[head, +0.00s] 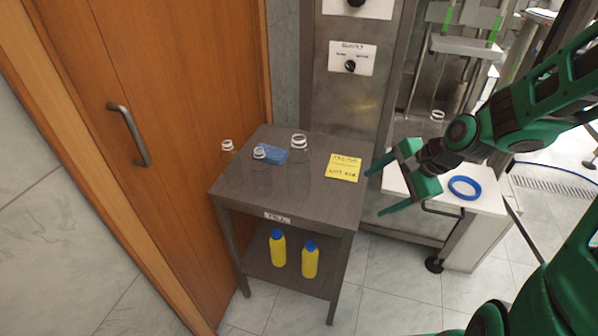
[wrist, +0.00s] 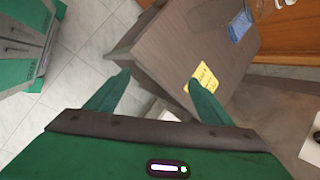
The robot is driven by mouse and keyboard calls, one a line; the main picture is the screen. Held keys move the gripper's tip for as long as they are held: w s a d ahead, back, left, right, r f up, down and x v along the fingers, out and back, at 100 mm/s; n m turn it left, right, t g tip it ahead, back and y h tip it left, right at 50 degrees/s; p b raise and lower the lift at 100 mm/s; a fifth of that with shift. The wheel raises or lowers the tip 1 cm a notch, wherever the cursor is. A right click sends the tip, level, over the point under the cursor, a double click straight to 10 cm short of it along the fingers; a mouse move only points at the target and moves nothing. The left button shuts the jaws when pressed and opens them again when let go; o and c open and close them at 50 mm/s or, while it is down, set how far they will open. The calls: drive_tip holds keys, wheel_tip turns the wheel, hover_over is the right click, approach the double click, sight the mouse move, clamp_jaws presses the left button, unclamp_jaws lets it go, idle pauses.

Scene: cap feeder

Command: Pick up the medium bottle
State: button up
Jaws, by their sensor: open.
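Three clear, see-through bottles with pale neck rings stand upright on the dark trolley top (head: 315,210). One is at the left (head: 227,146), one at the front (head: 260,155), and the widest at the right (head: 299,142). Their bodies are faint, so I cannot tell surely which is the medium one. My green gripper (head: 375,191) is open and empty, off the trolley's right edge and well apart from the bottles. In the wrist view my gripper's two fingers (wrist: 159,78) are spread near the trolley's edge, and no bottle stands between them.
A blue item (head: 272,155) lies among the bottles, with a yellow note (head: 343,168) to their right. Yellow bottles with blue caps (head: 278,248) stand on the lower shelf. A wooden door (head: 180,100) is at the left. A white table (head: 480,195) with a blue ring (head: 464,188) is at the right.

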drive_tip(key=w+a+m+t+y, duration=0.1)
drive_tip(key=w+a+m+y, duration=0.25)
drive_tip(key=a, duration=0.45)
drive_tip(key=m+t+y, duration=0.2)
drive_tip(key=m+y, duration=0.1)
drive_tip(key=m, duration=0.4)
approach(289, 154)
drive_tip(key=w+f, duration=0.2)
drive_tip(key=f, duration=0.1)
drive_tip(key=shift+w+d+n, duration=0.2)
drive_tip(key=shift+w+n, duration=0.05)
drive_tip(key=shift+w+a+r, duration=0.1)
drive_tip(key=shift+w+a, duration=0.1)
drive_tip(key=shift+a, duration=0.15)
drive_tip(key=x, duration=1)
drive_tip(key=shift+w+d, duration=0.1)
drive_tip(key=shift+w, duration=0.25)
drive_tip(key=c, duration=1.1)
